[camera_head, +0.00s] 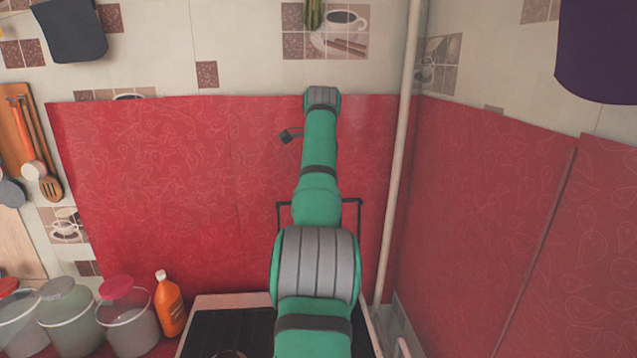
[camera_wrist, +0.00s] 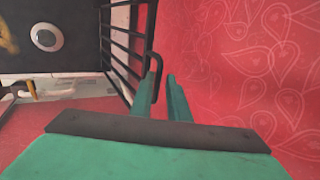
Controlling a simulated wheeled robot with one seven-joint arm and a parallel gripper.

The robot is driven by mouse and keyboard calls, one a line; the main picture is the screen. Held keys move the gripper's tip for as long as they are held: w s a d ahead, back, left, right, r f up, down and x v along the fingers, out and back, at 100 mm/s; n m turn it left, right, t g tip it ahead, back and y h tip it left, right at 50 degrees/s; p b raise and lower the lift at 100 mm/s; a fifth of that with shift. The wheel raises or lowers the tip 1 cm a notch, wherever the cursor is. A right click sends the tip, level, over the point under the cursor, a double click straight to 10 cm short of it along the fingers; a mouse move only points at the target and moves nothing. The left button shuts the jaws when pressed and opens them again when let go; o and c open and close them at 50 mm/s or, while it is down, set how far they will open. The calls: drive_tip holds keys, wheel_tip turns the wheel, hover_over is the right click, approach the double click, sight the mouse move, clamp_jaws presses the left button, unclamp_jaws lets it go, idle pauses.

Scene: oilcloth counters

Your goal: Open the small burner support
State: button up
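The small burner support is a black wire grate. In the wrist view its bars (camera_wrist: 121,45) run down the left of my fingers, and a hooked rod end reaches the left finger. In the head view part of a black wire frame (camera_head: 280,222) stands up above the stove, on both sides of my arm. My gripper (camera_wrist: 166,92) has two green fingers a narrow gap apart, with red showing between them. The hooked rod is at the left finger's inner side; I cannot tell if it touches. In the head view my arm hides the gripper.
The stove (camera_head: 200,300) has a pale rim and dark top, largely behind my arm. An orange bottle (camera_head: 169,305) and several lidded jars (camera_head: 128,318) stand to its left. A pale vertical pipe (camera_head: 399,160) rises right of my arm. Red oilcloth (camera_head: 150,190) covers the walls behind.

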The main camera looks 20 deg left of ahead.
drive_tip(key=v, duration=1)
drive_tip(key=shift+r, duration=0.35)
